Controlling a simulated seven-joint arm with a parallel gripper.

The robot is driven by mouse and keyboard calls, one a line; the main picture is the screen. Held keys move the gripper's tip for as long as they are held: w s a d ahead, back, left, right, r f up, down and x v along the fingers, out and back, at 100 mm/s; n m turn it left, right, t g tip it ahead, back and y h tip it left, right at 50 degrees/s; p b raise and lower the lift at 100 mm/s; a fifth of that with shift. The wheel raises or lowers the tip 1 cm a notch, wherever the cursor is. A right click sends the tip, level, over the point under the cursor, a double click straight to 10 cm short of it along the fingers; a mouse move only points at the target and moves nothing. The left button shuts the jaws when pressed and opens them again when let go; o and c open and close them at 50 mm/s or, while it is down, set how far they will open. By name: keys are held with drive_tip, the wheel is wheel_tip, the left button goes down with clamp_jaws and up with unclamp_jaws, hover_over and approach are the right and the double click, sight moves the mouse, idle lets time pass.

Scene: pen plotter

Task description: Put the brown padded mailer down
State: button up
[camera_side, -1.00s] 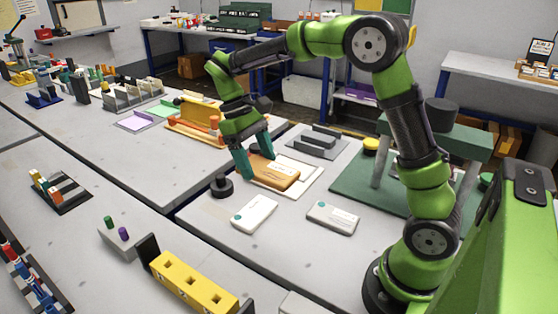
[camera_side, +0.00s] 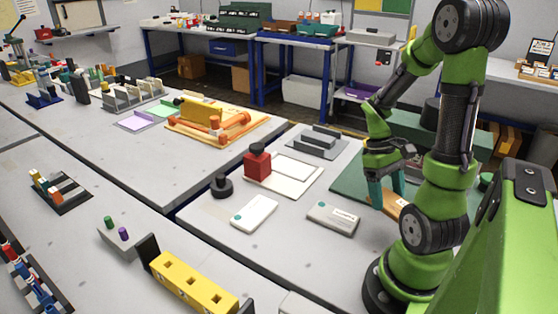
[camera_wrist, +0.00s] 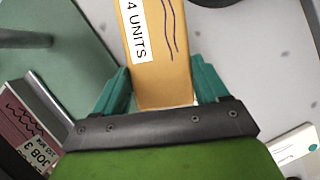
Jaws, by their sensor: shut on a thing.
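The brown padded mailer (camera_side: 393,203) is at the edge of the green mat, partly hidden by my arm. In the wrist view the mailer (camera_wrist: 165,75) shows a white label reading "4 UNITS" and wavy purple lines. My gripper (camera_side: 387,187) is shut on it, with one teal finger on each side of its near end. The side view does not show clearly whether its underside touches the mat or the table.
The green mat (camera_side: 350,181) carries a green stand behind my gripper. Two white boxes (camera_side: 254,212) (camera_side: 333,217) lie in front. A "JOB 3" card (camera_wrist: 27,142) stands near.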

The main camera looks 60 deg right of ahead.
sight(382, 230)
wheel_tip(382, 230, down, 4)
drive_tip(key=shift+d+r, duration=0.1)
drive_tip(key=shift+d, duration=0.05)
drive_tip(key=shift+w+f, duration=0.1)
drive_tip(key=shift+f, duration=2.2)
drive_tip(key=o, duration=1.1)
drive_tip(key=shift+f, duration=0.1)
